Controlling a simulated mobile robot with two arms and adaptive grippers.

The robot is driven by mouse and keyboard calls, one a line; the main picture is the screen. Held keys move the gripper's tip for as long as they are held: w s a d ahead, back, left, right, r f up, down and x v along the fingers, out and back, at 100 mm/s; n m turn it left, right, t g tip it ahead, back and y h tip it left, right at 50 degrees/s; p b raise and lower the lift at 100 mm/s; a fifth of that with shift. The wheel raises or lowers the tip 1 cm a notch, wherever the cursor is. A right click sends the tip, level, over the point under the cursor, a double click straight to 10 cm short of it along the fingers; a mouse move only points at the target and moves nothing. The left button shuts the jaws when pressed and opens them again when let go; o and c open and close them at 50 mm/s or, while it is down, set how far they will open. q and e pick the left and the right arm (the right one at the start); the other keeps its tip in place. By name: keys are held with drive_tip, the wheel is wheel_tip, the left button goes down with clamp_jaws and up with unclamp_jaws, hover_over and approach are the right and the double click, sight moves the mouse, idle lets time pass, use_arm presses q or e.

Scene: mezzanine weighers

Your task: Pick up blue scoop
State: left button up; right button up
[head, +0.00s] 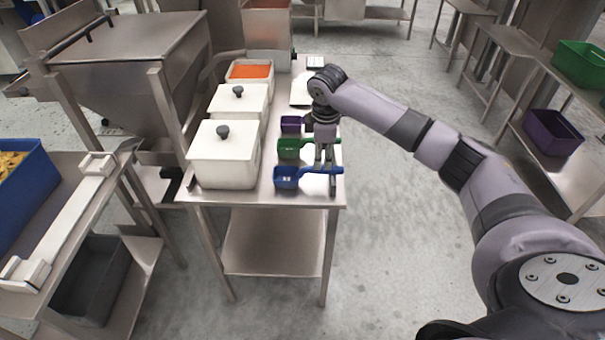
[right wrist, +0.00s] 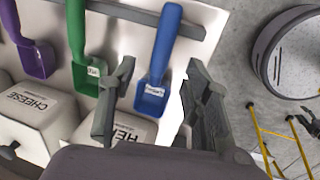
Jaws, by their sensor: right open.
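The blue scoop (head: 287,178) lies at the near end of the steel table (head: 262,193), its handle pointing right in the head view. In the right wrist view the blue scoop (right wrist: 153,97) shows between the two open fingers, with its handle toward the top. My right gripper (head: 325,178) is over the handle area, its fingers pointing down. In the right wrist view my right gripper (right wrist: 152,105) is open, with gaps on both sides of the scoop. Whether the fingers reach down to the handle's level I cannot tell. My left gripper is not in view.
A green scoop (head: 289,149) and a purple scoop (head: 291,124) lie just beyond the blue one. White lidded bins (head: 224,165) stand close on the left, with an open bin of orange food (head: 250,71) behind. Clear floor lies right of the table.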

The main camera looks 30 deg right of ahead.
drive_tip(key=shift+w+f+p, duration=0.15)
drive_tip(key=shift+w+f, duration=0.05)
drive_tip(key=shift+f, duration=0.8)
drive_tip(key=shift+w+f+p, duration=0.15)
drive_tip(key=shift+f+p, duration=0.05)
drive_tip(key=shift+f, duration=0.85)
drive_tip(key=shift+w+f+p, duration=0.15)
drive_tip(key=shift+w+f, duration=0.05)
drive_tip(key=shift+f, duration=0.8)
drive_tip(key=shift+c, duration=0.2)
clamp_jaws()
